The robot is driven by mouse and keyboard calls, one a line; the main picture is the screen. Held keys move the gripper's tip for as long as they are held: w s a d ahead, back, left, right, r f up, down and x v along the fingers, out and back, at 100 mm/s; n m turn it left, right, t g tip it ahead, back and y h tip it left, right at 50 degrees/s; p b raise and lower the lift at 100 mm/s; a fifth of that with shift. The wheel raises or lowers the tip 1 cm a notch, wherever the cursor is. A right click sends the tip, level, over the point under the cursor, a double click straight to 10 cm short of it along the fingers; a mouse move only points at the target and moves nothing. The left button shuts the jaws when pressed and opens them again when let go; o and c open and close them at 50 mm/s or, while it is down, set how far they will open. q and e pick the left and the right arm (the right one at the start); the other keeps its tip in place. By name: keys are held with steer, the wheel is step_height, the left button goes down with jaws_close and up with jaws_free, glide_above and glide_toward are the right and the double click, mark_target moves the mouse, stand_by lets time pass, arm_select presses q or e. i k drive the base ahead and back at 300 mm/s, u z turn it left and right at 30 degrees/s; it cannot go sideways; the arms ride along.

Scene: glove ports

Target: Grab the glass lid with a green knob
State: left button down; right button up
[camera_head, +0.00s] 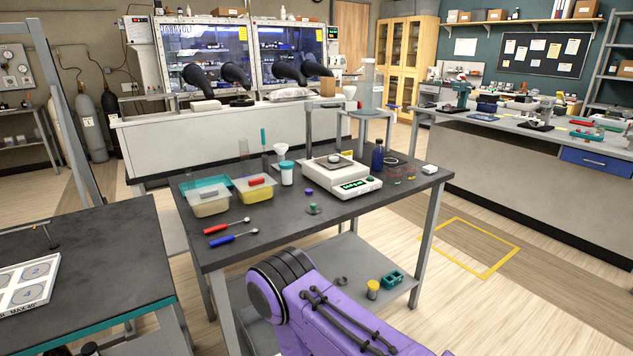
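A small round piece with a green knob (313,208) lies near the front middle of the dark workbench (290,236); it looks like the glass lid, though its clear disc is hard to make out at this size. A small purple piece (309,192) sits just behind it. Neither of my grippers is in view. A purple link of my own arm rises from the bottom edge, in front of the bench and below the lid. Nothing covers the lid.
A digital balance (341,179) stands behind the lid. Tubs (210,203) and red and blue handled tools (232,239) are on the left. A blue bottle (378,157) and red-marked glassware (395,175) stand right. The bench front around the lid is clear. A lower shelf holds a yellow-topped jar (373,290).

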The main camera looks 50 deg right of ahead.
mark_target(314, 208)
steer(key=k, duration=0.95)
steer(key=z, duration=1.25)
steer(key=i, duration=0.95)
steer(key=z, duration=0.2)
